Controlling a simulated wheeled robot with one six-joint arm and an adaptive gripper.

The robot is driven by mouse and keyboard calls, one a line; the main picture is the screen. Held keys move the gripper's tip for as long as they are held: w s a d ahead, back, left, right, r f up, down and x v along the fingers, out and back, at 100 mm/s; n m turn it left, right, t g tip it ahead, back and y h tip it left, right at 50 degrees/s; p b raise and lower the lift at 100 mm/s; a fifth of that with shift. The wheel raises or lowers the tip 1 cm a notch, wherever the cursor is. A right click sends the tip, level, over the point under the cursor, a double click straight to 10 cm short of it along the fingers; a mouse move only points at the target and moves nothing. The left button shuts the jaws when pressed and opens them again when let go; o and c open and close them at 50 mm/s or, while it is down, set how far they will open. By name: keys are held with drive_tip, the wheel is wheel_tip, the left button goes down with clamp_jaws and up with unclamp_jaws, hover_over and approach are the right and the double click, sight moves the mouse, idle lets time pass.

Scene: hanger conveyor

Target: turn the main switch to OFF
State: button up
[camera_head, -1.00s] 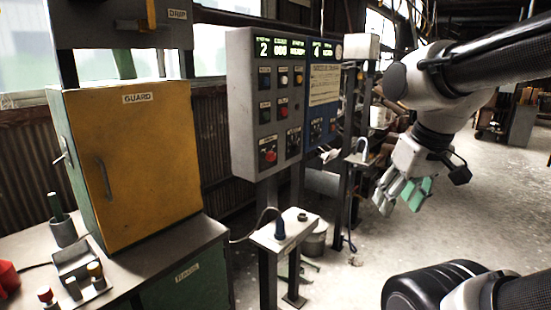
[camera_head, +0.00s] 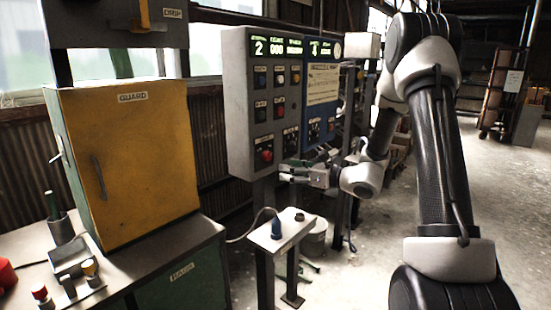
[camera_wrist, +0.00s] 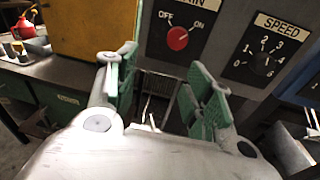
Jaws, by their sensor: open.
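The main switch is a red rotary knob (camera_wrist: 177,38) on the grey control panel (camera_wrist: 225,30), under a partly cut-off MAIN label. OFF is marked at its upper left and ON at its upper right. A pale mark on the knob appears to point toward ON. In the head view the red knob (camera_head: 266,156) is low on the grey panel (camera_head: 238,100). My gripper (camera_wrist: 165,95) is open and empty. Its green-padded fingers are below the knob in the wrist view, apart from it. In the head view my gripper (camera_head: 284,170) is just right of and below the knob.
A SPEED dial (camera_wrist: 262,62) is right of the main switch. Several buttons (camera_head: 262,95) are above it. A blue panel (camera_head: 322,95) adjoins on the right. A small stand (camera_head: 285,230) is below my gripper. A yellow GUARD cabinet (camera_head: 130,170) stands left.

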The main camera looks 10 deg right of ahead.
sight(270, 156)
drive_tip(key=w+a, duration=0.1)
drive_tip(key=w, duration=0.1)
drive_tip(key=w+a+r+m+t, duration=0.1)
drive_tip(key=w, duration=0.2)
drive_tip(key=w+a+r+m, duration=0.1)
drive_tip(key=w+a, duration=0.1)
drive_tip(key=shift+w+a, duration=0.1)
drive_tip(key=shift+w, duration=0.3)
drive_tip(key=c, duration=1)
